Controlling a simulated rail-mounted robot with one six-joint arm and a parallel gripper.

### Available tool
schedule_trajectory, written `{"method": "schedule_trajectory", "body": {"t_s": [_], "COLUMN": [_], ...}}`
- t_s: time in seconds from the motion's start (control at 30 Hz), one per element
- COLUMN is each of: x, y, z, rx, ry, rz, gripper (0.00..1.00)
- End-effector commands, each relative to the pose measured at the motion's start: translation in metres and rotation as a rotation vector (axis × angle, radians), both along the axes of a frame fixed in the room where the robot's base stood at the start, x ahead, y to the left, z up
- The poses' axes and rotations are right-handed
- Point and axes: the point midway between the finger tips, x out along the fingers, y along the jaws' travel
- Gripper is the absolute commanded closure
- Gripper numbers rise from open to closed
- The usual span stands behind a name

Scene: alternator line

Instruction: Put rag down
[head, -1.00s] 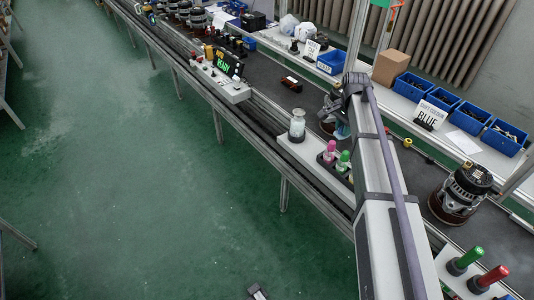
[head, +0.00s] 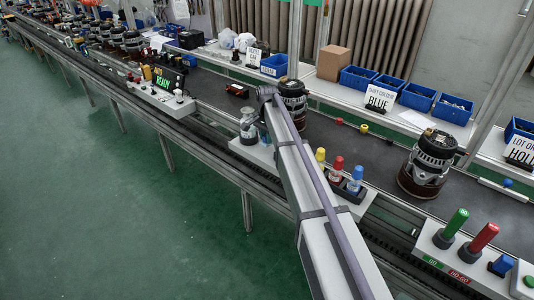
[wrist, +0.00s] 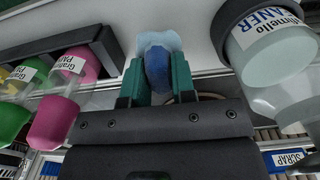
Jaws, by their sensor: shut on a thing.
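My gripper (wrist: 158,75) is shut on a rag (wrist: 157,62), a soft blue bundle, pale at the far end and darker in the middle. The rag is pinched between two green fingers, close to a white surface (wrist: 190,30); I cannot tell whether it touches. In the head view my arm mostly hides the gripper, and a bit of pale blue rag (head: 264,136) shows beside the cleaner bottle (head: 248,127). In the wrist view the cleaner bottle (wrist: 272,45) stands to the right of the rag.
Paint bottles, pink (wrist: 55,115) and green (wrist: 12,118) among them, sit in a dark rack (wrist: 110,45) left of the rag. Yellow, red and blue ones (head: 337,168) show right of my arm. An alternator (head: 290,97) stands close behind on the dark conveyor; another (head: 428,165) is farther right.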

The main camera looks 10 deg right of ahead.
Motion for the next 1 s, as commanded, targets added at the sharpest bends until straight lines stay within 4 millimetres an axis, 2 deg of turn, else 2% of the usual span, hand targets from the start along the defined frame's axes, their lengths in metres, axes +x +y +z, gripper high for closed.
{"method": "schedule_trajectory", "body": {"t_s": [0.07,0.23,0.47,0.6,0.63,0.9,1.0], "x": [0.000,0.000,0.000,0.000,0.000,0.000,0.000], "y": [0.000,0.000,0.000,0.000,0.000,0.000,0.000], "z": [-0.004,-0.038,-0.034,-0.039,-0.038,-0.037,-0.037], "rx": [0.000,0.000,0.000,0.000,0.000,0.000,0.000], "ry": [0.000,0.000,0.000,0.000,0.000,0.000,0.000], "rz": [0.000,0.000,0.000,0.000,0.000,0.000,0.000], "gripper": [0.94,0.94,0.94,0.94,0.75,0.50,0.50]}}
